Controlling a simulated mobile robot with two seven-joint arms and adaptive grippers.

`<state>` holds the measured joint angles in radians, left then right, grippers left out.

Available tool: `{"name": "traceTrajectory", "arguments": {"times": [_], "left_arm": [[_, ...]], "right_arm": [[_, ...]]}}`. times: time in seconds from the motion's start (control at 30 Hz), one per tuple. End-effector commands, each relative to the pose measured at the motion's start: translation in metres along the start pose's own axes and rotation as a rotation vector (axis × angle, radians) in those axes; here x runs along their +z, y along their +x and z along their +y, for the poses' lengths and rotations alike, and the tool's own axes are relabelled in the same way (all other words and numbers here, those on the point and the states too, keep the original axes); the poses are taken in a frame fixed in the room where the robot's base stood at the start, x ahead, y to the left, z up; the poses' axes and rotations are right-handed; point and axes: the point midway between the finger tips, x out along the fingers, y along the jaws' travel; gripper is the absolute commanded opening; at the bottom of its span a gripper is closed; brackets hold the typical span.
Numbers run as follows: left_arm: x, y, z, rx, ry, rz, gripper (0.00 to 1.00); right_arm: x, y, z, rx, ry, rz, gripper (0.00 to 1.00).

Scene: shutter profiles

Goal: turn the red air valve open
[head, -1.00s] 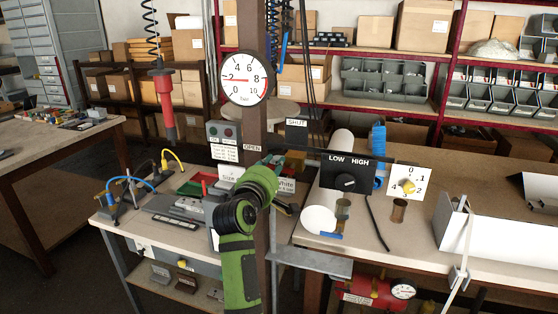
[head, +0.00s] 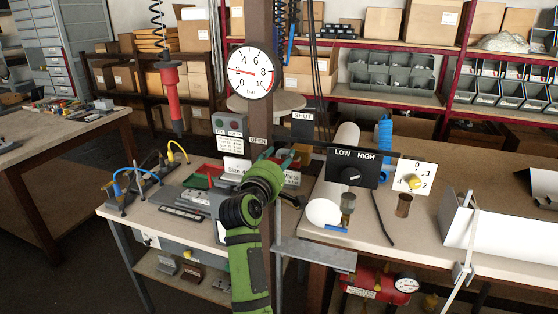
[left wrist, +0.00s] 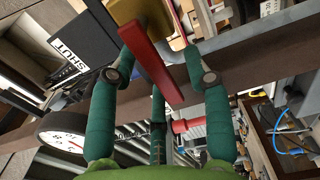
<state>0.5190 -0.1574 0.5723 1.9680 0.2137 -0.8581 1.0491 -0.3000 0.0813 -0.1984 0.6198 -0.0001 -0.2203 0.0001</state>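The red valve lever (left wrist: 150,62) shows in the left wrist view, reaching from a brass-yellow valve body (left wrist: 137,12) down between my teal fingers. My left gripper (head: 284,158) is at the valve on the brown post in the head view, where it hides most of the lever. In the left wrist view its fingers (left wrist: 160,62) are spread on both sides of the lever, with visible gaps. My right gripper is not in view.
A round pressure gauge (head: 250,72) on the brown post (head: 259,20) reads about 2. A LOW/HIGH switch panel (head: 352,167) stands right of the gripper. A red tool (head: 171,95) hangs at left. A red tank (head: 375,284) sits below the bench.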

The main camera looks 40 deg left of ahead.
Motion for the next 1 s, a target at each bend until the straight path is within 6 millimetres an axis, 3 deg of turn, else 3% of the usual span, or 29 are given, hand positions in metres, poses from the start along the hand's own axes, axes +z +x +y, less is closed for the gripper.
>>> {"name": "traceTrajectory", "arguments": {"times": [0.27,0.7,1.0], "left_arm": [[0.000,0.000,0.010,0.005,0.002,0.001,0.49],[0.002,0.000,0.089,0.007,0.001,0.000,0.49],[0.002,0.000,0.100,0.000,0.001,0.000,0.49]], "right_arm": [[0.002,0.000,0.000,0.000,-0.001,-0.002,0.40],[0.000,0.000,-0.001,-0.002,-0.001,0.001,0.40],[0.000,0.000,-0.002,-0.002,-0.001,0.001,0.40]]}}
